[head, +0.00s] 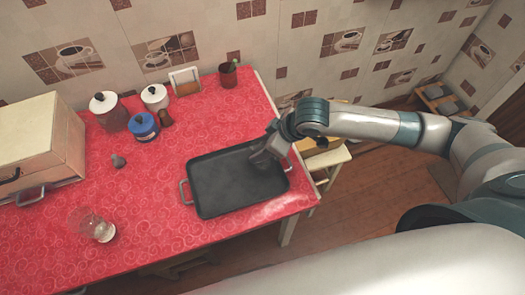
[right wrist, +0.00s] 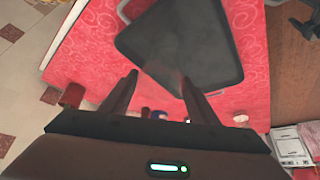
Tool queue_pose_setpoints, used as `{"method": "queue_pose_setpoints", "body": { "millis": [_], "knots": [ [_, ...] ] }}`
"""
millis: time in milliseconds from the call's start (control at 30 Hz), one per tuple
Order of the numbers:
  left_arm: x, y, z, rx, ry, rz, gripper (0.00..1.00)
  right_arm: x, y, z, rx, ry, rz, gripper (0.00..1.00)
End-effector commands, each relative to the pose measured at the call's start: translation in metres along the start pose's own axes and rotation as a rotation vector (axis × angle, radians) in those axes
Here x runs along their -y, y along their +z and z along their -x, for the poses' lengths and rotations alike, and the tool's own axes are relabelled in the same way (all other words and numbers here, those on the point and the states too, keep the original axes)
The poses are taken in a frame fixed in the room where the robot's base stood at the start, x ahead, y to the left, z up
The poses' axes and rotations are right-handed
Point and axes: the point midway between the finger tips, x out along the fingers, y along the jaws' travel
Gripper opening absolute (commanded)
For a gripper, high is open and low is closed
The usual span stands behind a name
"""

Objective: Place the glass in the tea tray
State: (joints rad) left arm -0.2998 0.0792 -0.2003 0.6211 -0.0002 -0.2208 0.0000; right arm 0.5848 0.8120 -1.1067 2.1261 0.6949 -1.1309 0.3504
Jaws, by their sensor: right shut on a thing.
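The tea tray (head: 225,205) is a dark grey rectangular tray with metal handles, flat on the red counter near its right end. It also shows in the right wrist view (right wrist: 215,50). My right gripper (head: 262,160) is over the tray's far right part. In the right wrist view its fingers (right wrist: 158,92) stand apart, shut on a clear glass that is barely visible against the tray. I cannot tell whether the glass touches the tray. Another clear glass vessel (head: 92,226) stands on the counter left of the tray. My left gripper is not in view.
A cream box (head: 35,140) stands at the left. Lidded jars (head: 108,110), a blue-lidded pot (head: 143,126), a napkin holder (head: 185,80) and a red-brown cup (head: 228,75) stand along the back.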

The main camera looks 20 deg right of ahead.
Motion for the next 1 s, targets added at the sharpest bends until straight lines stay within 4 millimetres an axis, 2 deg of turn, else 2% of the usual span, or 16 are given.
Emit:
{"method": "queue_pose_setpoints", "body": {
  "millis": [333, 700, 1000],
  "knots": [
    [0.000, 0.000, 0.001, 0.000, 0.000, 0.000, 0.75, 0.000, 0.000, -0.002, -0.001, 0.000, 0.000, 0.12],
    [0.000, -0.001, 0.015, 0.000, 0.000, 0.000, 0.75, 0.000, 0.019, -0.033, 0.000, 0.000, 0.000, 0.12],
    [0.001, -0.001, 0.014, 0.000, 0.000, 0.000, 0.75, 0.000, 0.020, -0.035, -0.001, 0.000, 0.001, 0.12]
  ]
}}
